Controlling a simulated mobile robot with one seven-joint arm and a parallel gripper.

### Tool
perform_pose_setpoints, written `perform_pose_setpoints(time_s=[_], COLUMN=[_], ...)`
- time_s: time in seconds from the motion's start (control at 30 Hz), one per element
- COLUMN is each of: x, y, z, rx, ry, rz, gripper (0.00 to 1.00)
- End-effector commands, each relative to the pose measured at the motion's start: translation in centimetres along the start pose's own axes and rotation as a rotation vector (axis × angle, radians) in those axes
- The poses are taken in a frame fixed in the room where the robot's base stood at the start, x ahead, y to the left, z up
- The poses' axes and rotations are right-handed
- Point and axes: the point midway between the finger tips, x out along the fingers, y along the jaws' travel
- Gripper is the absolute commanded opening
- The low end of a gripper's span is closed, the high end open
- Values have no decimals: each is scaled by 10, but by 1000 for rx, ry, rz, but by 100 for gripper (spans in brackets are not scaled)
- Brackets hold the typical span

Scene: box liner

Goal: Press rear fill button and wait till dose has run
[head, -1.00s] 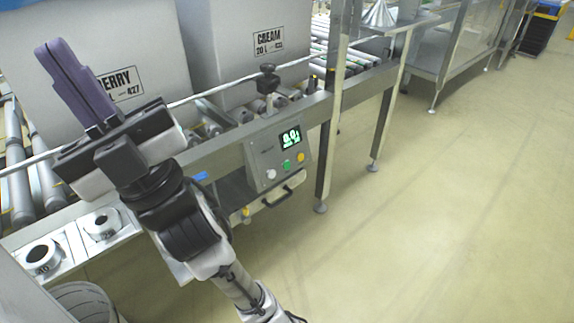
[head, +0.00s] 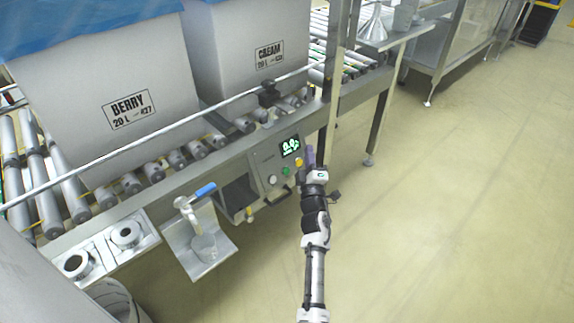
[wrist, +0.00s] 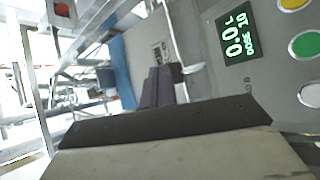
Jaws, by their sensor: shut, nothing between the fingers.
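The grey control panel (head: 262,158) is on the front of the roller conveyor, with a lit green display (head: 290,146). Below the display are a white button (head: 272,180), a green button (head: 286,171) and a yellow button (head: 298,162). I cannot tell which is the rear fill button. In the wrist view the display (wrist: 236,36) reads 0.0 L, dose 10, with the green button (wrist: 306,44) at the right edge. My gripper (head: 309,153), with purple fingers, is shut and empty beside the panel's right end. Its fingers (wrist: 158,88) show apart from the buttons in the wrist view.
Boxes marked BERRY (head: 110,120) and CREAM (head: 240,55) stand on the rollers. A tap with a blue handle (head: 205,190) and a small tray are left of the panel. A steel post (head: 334,100) rises behind my gripper. The floor to the right is clear.

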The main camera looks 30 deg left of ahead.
Motion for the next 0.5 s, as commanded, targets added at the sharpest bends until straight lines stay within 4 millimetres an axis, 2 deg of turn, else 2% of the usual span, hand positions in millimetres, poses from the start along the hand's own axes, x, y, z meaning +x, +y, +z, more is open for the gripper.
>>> perform_pose_setpoints(time_s=[0.03, 0.1, 0.2, 0.3, 0.5], x=[-11, -26, -44, -54, -58], y=[-20, -46, -73, -87, -92], z=[12, 24, 35, 40, 42], rx=[-49, -112, -169, -199, -212], ry=[-9, -8, -1, 4, 7], rz=[-46, -96, -148, -176, -186], gripper=[0, 0, 0, 0, 0])
